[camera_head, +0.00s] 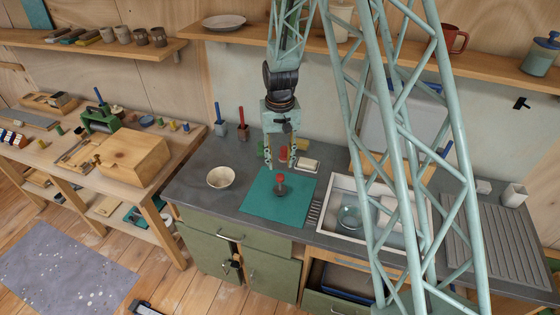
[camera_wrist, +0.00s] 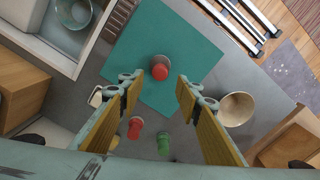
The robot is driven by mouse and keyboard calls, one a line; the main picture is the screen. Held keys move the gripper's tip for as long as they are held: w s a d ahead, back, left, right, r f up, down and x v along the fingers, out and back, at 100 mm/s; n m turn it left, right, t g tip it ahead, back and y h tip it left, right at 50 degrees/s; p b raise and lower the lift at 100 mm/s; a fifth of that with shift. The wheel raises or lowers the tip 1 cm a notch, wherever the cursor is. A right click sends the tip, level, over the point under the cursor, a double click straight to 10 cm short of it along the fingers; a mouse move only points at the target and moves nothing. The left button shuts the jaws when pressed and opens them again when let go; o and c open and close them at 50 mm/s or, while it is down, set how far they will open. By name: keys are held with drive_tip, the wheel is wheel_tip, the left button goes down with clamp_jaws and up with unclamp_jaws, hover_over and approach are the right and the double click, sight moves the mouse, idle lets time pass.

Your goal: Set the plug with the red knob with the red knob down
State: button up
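The plug with the red knob (camera_head: 280,185) stands on the teal mat (camera_head: 258,205), its red knob on top and its dark body below. In the wrist view the red knob (camera_wrist: 160,71) faces the camera, near the middle of the mat (camera_wrist: 195,45). My gripper (camera_head: 280,165) is open and points down above and just behind the plug. In the wrist view my open gripper (camera_wrist: 157,83) has its two fingers apart, with nothing between them in contact. The plug's underside is hidden.
Behind the mat are another red-topped piece (camera_wrist: 135,128), a green piece (camera_wrist: 163,145) and a white dish (camera_head: 306,165). A cream bowl (camera_head: 221,177) stands left of the mat. The sink (camera_head: 335,225) is to the right. Bare counter lies between bowl and mat.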

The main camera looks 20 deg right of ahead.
idle(0.3)
drive_tip(key=shift+r, duration=0.5)
drive_tip(key=s+r+t, duration=0.1)
drive_tip(key=s+r, duration=0.7)
drive_tip(key=r, duration=0.6)
drive_tip(key=s+r+t, duration=0.1)
drive_tip(key=s+r, duration=0.8)
drive_tip(key=r, duration=0.5)
drive_tip(key=s+r, duration=0.3)
drive_tip(key=s, duration=0.6)
drive_tip(key=s+a+r+n+t, duration=0.1)
drive_tip(key=s+r, duration=0.3)
drive_tip(key=s, duration=0.6)
drive_tip(key=s+r, duration=0.3)
drive_tip(key=s, duration=0.6)
drive_tip(key=shift+s+a+r+n+t, duration=0.2)
drive_tip(key=shift+a+r+n+t, duration=0.1)
drive_tip(key=shift+r+t, duration=0.1)
drive_tip(key=shift+o, duration=0.4)
